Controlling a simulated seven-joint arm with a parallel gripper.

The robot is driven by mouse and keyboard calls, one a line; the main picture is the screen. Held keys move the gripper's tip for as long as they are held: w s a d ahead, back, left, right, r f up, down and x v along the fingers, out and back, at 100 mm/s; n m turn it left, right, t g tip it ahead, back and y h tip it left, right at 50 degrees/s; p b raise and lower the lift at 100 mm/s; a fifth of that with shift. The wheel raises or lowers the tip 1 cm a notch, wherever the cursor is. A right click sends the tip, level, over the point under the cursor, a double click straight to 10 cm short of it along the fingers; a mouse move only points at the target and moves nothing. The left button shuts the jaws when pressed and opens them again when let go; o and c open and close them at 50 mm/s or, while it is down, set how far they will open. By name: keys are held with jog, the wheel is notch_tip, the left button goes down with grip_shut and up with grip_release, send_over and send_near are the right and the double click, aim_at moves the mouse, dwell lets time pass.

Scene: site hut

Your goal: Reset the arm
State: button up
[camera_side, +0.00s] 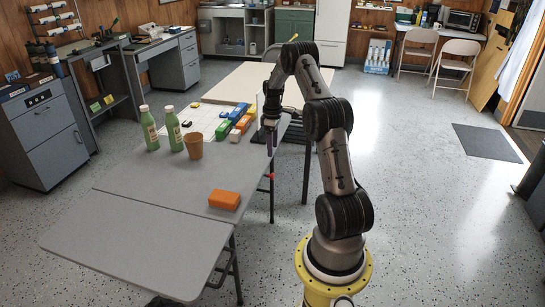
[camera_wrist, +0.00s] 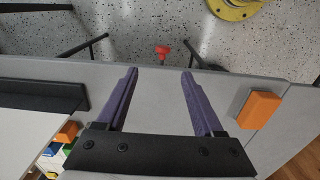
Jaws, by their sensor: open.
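My gripper (camera_wrist: 160,75) is open in the wrist view, with its two purple fingers spread wide and nothing between them. In the side view my gripper (camera_side: 270,150) hangs pointing down at the right edge of the grey table (camera_side: 125,180). My arm is bent over from its yellow base to the right of the table. In the wrist view the table edge runs across behind the fingertips, with speckled floor beyond. How high the fingertips are above the table is hard to tell.
An orange block (camera_side: 224,199) lies on the table, also in the wrist view (camera_wrist: 258,110). Two green bottles (camera_side: 149,128) (camera_side: 173,130) and a brown cup (camera_side: 194,146) stand further left. Several coloured boxes (camera_side: 222,130) lie beside a white sheet. The table's front part is clear.

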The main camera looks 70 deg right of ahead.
jog(key=shift+r, duration=0.7)
